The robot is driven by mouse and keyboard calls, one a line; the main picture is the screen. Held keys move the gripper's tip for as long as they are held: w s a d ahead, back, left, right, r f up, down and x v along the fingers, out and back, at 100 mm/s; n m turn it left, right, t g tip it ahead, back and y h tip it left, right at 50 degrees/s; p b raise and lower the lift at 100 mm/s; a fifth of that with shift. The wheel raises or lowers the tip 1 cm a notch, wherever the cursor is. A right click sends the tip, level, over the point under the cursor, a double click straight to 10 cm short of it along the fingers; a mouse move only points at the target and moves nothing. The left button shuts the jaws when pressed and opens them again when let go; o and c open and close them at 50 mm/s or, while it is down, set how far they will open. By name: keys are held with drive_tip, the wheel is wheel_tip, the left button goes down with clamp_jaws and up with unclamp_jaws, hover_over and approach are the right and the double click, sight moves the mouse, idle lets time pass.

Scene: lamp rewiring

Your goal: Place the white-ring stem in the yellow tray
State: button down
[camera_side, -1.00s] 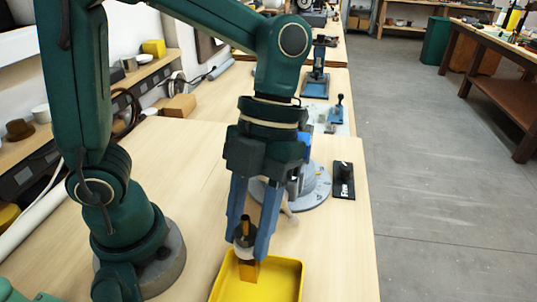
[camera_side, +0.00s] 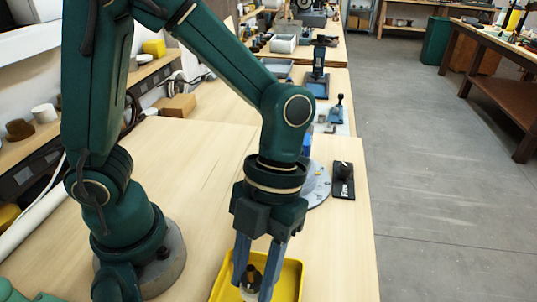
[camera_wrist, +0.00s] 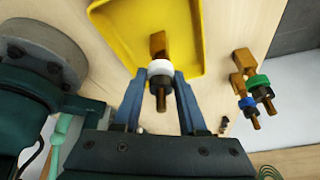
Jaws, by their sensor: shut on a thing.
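The white-ring stem (camera_wrist: 161,68) shows in the wrist view, with a white collar, a dark part and a brass-coloured end. My gripper (camera_wrist: 158,80) is shut on it, one finger on each side of the collar. In the side view the stem (camera_side: 250,278) is between my fingers (camera_side: 253,283), roughly upright, its lower end cut off by the frame. The yellow tray (camera_side: 293,276) is beneath it; its floor (camera_wrist: 122,28) lies behind the stem's far end in the wrist view. I cannot tell whether the stem touches the tray.
The wooden bench between is mostly clear.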

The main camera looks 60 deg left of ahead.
drive_tip(key=shift+c, duration=2.3)
unclamp_jaws()
drive_tip(key=v, duration=1.2)
drive_tip(key=a+f+n+t+y, duration=0.1)
drive_tip(key=a+n+t, duration=0.3)
drive_tip(key=n, duration=1.2)
drive_tip(key=a+f+n+t+y, duration=0.1)
drive_tip(key=a+n+t, duration=0.4)
drive_tip(key=n, duration=1)
drive_tip(key=shift+s+a+f+n+t, duration=0.35)
drive_tip(key=shift+s+a+n, duration=0.1)
drive_tip(key=shift+a, duration=0.6)
